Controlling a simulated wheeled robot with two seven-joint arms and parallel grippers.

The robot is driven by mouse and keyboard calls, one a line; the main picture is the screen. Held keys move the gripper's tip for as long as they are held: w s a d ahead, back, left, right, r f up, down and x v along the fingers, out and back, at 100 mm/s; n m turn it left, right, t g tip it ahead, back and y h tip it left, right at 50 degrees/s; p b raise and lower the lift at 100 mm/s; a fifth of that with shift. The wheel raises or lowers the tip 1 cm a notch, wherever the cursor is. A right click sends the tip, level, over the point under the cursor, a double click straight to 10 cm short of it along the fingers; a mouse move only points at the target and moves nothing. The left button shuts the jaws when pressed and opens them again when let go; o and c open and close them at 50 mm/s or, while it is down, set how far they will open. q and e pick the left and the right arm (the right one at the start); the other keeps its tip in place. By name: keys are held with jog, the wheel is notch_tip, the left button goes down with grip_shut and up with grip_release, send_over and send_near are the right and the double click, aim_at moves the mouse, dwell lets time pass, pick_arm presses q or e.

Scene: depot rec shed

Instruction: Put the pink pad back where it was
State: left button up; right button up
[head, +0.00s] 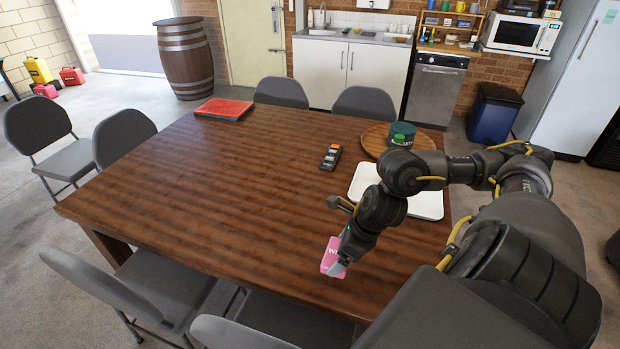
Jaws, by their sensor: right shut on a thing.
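The pink pad (331,256) is in my right gripper (338,264) near the front right edge of the wooden table (200,190). The gripper is shut on the pad and covers part of it. White letters show on the pad's upper part. I cannot tell whether the pad touches the table top. My left gripper is out of view.
A white tray (428,205) lies behind my right arm, partly hidden. A round wooden board (375,140) holds a dark green tin (402,133). A black remote (331,157) and a red folder stack (223,109) lie farther back. The table's left and middle are clear. Grey chairs (95,285) surround it.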

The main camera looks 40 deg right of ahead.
jog(key=w+a+f, duration=0.1)
jog(key=w+f, duration=0.1)
jog(key=w+f+p, duration=0.1)
jog(key=w+f, duration=0.1)
jog(key=w+a+f, duration=0.1)
jog(key=w, duration=0.1)
jog(key=shift+w+a+f, duration=0.3)
jog(key=shift+w+f, duration=0.1)
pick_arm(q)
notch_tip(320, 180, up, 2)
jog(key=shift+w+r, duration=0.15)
pick_arm(e)
jog(key=shift+w+f, duration=0.3)
jog(key=shift+f, duration=0.05)
jog(key=shift+w+a+f, duration=0.15)
jog(key=shift+f, duration=0.1)
jog(key=shift+f+p, duration=0.55)
jog(key=shift+f, duration=1.05)
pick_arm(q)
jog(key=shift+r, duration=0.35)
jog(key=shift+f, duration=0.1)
pick_arm(e)
jog(key=shift+f, duration=0.1)
